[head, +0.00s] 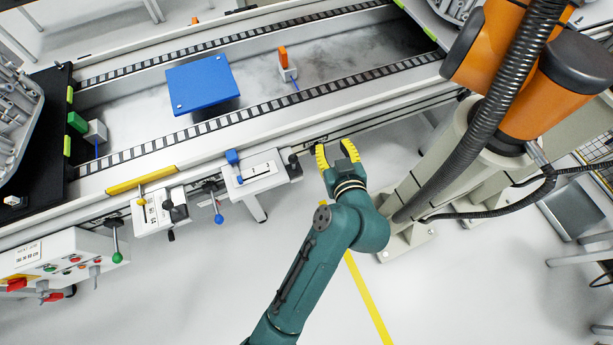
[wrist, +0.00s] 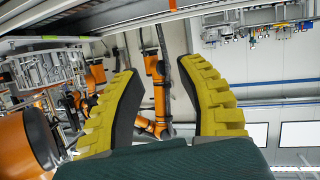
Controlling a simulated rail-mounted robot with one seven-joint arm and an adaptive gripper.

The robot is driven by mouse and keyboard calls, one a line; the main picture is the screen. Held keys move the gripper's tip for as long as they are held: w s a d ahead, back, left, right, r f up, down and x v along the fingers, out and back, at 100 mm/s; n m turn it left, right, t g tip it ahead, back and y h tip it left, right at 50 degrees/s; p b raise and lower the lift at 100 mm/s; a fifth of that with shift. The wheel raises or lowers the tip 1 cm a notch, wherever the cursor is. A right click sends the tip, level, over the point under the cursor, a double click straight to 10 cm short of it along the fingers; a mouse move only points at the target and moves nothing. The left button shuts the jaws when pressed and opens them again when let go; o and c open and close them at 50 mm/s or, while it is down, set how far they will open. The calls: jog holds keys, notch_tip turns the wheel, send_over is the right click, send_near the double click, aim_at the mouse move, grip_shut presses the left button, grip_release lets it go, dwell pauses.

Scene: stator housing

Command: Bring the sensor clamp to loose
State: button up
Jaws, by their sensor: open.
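My gripper (head: 336,154) is open and empty in front of the conveyor's near edge, right of the labelled control boxes. In the wrist view its two yellow ribbed fingers stand wide apart (wrist: 160,75) with nothing between them. I cannot tell for sure which part is the sensor clamp. A white box with a blue handle (head: 256,173) is the control closest to my gripper, to its left. A second white box (head: 155,213) further left has a scale and several knobbed levers. Their lettering is too small to read.
A blue plate (head: 202,86) lies over the conveyor (head: 330,58). An orange-topped sensor (head: 286,66) and a green-topped one (head: 88,127) stand along it. A button panel (head: 62,262) is at lower left. An orange robot arm (head: 540,100) stands at right. The floor in front is clear.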

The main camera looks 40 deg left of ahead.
aim_at(294, 158)
jog(key=s+a+f+n+g+y+b, duration=0.1)
jog(key=s+a+f+n+g+b, duration=0.25)
jog(key=f, duration=0.95)
jog(key=shift+m+t, duration=0.25)
jog(key=shift+m, duration=0.7)
jog(key=shift+s+a+b+x, duration=0.25)
jog(key=shift+b+x, duration=0.45)
jog(key=shift+x, duration=0.85)
jog(key=shift+s+a+b+x, duration=0.1)
jog(key=shift+s+b+x, duration=0.4)
jog(key=shift+x, duration=1)
jog(key=shift+s+a+b+x, duration=0.15)
jog(key=shift+b+x, duration=0.7)
jog(key=shift+x, duration=0.7)
jog(key=shift+a+b, duration=0.1)
jog(key=shift+b, duration=0.25)
jog(key=shift+a, duration=0.1)
jog(key=shift+c, duration=0.2)
